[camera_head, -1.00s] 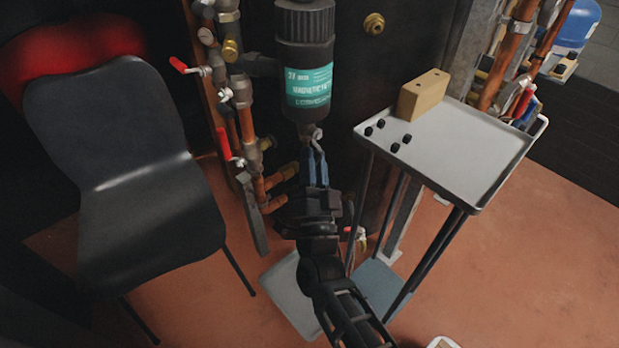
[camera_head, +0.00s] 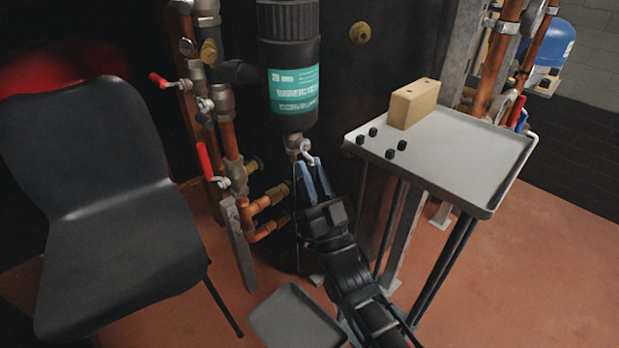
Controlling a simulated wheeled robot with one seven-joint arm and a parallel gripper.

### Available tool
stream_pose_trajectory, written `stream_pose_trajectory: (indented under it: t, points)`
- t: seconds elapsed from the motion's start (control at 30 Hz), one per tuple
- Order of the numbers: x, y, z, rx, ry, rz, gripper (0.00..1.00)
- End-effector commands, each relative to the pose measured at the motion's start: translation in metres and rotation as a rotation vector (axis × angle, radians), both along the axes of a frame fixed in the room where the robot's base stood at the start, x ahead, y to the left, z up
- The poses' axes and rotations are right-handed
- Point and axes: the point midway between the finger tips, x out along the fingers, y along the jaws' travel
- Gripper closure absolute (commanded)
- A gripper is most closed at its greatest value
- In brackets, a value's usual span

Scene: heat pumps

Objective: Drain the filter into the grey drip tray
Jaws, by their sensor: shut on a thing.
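The filter (camera_head: 288,60) is a black upright canister with a teal label, at the top centre. A small metal drain valve (camera_head: 293,141) with a pale handle (camera_head: 306,151) hangs under it. My gripper (camera_head: 309,165) reaches up from the lower right, its blue-grey fingers shut on the handle. The fingers hide part of the handle. The grey drip tray (camera_head: 290,316) lies on the floor below and slightly left of my gripper. My arm hides its right side. I cannot see any water running.
A black chair (camera_head: 100,190) stands at left. Copper pipes with red-handled valves (camera_head: 206,162) run beside the filter. At right, a light grey tray table (camera_head: 460,150) carries a tan block (camera_head: 414,103) and several small black pieces. Open floor (camera_head: 530,270) lies at right.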

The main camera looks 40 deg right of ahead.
Motion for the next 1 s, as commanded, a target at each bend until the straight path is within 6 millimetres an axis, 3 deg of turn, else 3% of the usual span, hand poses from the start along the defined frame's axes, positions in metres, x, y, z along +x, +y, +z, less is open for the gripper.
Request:
stream_pose_trajectory:
  t: [0.3,0.33,0.53,0.83,1.0]
  points:
    - [-0.001,-0.002,0.001,0.000,-0.005,-0.004,1.00]
    - [-0.001,-0.002,0.001,-0.001,-0.004,-0.005,0.78]
    - [-0.001,-0.002,0.001,-0.001,-0.004,-0.003,0.59]
    - [-0.003,0.000,-0.002,0.000,-0.001,-0.001,0.58]
    - [-0.017,0.005,-0.016,0.002,0.000,-0.001,0.58]
